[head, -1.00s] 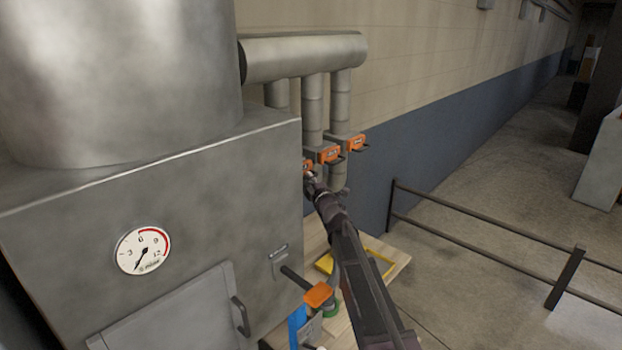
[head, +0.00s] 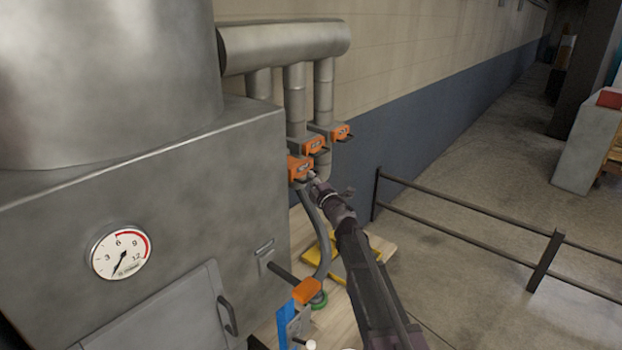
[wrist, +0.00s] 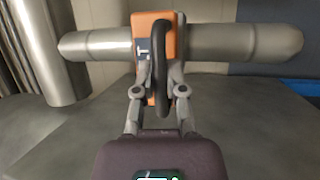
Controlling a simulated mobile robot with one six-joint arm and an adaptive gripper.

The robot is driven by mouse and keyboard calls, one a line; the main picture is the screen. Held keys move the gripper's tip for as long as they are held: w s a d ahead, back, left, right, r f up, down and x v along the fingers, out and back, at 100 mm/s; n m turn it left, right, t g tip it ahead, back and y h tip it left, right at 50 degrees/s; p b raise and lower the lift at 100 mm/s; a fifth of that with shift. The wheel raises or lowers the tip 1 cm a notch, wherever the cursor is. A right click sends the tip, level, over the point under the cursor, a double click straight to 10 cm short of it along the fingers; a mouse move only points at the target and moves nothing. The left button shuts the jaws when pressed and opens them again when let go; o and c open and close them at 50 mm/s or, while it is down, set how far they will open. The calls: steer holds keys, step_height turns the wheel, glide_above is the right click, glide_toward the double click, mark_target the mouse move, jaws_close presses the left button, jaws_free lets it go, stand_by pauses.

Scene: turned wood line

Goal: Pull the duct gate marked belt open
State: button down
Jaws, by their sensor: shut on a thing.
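Three orange duct gates with small labels sit on the vertical pipes in the head view: a near one (head: 299,168), a middle one (head: 315,146) and a far one (head: 341,132). My gripper (head: 312,177) is at the near gate. In the wrist view that orange gate (wrist: 169,28) has a black loop handle (wrist: 160,62), and my gripper (wrist: 159,92) is shut on it, one finger on each side. The label is partly covered by the handle, and I cannot read any of the gate labels. How far the gate slide is out cannot be told.
A large grey metal cabinet (head: 190,180) with a dial gauge (head: 121,253) stands at the left. A wooden bench top (head: 378,247) is below the arm. A dark rail (head: 460,232) borders open floor at the right.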

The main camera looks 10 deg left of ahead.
steer(key=shift+d+f, duration=0.1)
steer(key=shift+d, duration=0.15)
steer(key=c, duration=0.7)
jaws_free()
steer(key=shift+s+d, duration=0.15)
steer(key=shift+a, duration=0.3)
steer(key=s+d+f+m+g+h+b, duration=0.25)
steer(key=d+f+m+h, duration=0.55)
steer(key=d, duration=0.6)
steer(key=s+d+f+m+g+h+b, duration=0.1)
steer(key=s+d+f+m+h+b, duration=0.25)
steer(key=d+f+m+h, duration=0.7)
steer(key=shift+s+d+f+m+g+y+b, duration=0.55)
steer(key=shift+s+d+f+m+g+y, duration=0.9)
steer(key=shift+s, duration=2.95)
steer(key=shift+s+d+f+m+g+y+b, duration=0.6)
steer(key=shift+s+d+f+g, duration=1.65)
steer(key=shift+s, duration=2.1)
steer(key=shift+s+d+f+m+g+y+b, duration=0.45)
steer(key=shift+s+d+f+m+g+y, duration=0.6)
steer(key=shift+s+f+g, duration=2.4)
